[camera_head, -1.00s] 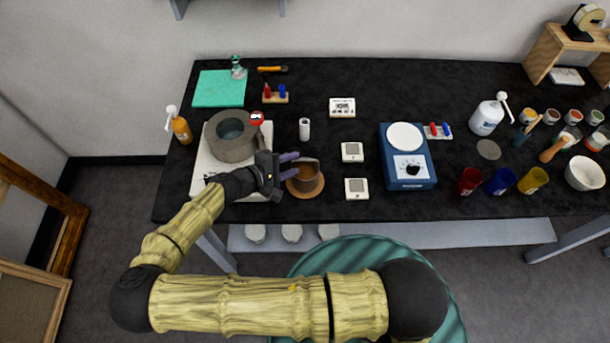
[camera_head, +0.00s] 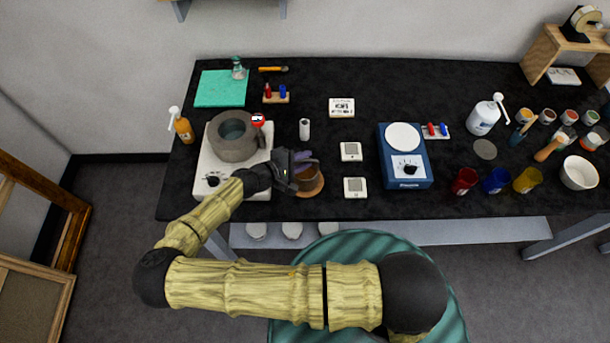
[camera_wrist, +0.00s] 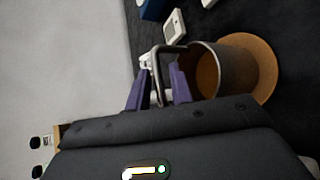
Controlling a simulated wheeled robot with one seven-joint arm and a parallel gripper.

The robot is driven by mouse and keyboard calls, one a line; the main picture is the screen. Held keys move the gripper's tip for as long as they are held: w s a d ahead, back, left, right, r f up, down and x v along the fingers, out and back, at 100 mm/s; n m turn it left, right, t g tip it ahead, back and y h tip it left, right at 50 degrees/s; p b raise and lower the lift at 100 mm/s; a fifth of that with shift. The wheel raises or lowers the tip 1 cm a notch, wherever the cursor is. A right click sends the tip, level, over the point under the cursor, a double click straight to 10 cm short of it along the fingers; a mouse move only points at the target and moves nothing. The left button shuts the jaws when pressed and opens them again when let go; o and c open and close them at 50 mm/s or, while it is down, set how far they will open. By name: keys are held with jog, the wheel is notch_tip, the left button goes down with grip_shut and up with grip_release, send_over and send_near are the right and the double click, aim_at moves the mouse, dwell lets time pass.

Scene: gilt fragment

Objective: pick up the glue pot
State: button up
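The glue pot (camera_head: 311,182) is a small brown pot on a round cork mat (camera_head: 318,191) near the front edge of the black table. In the wrist view the pot (camera_wrist: 208,72) shows its open mouth, brown inside, and a grey loop handle (camera_wrist: 157,72) on its side. My gripper (camera_head: 302,164) is at the pot's left side. In the wrist view its purple fingers (camera_wrist: 159,74) are apart, with the handle between them. I see gaps beside the handle, so the fingers do not look closed on it. The pot is upright on the mat.
A grey round vessel (camera_head: 232,150) sits on a white hotplate (camera_head: 207,169) to the left. A white cylinder (camera_head: 304,129) and two small white devices (camera_head: 351,151) stand behind and right of the pot. A blue scale-like device (camera_head: 405,173) is farther right. An orange bottle (camera_head: 184,131) stands far left.

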grip_shut()
dwell(1.2)
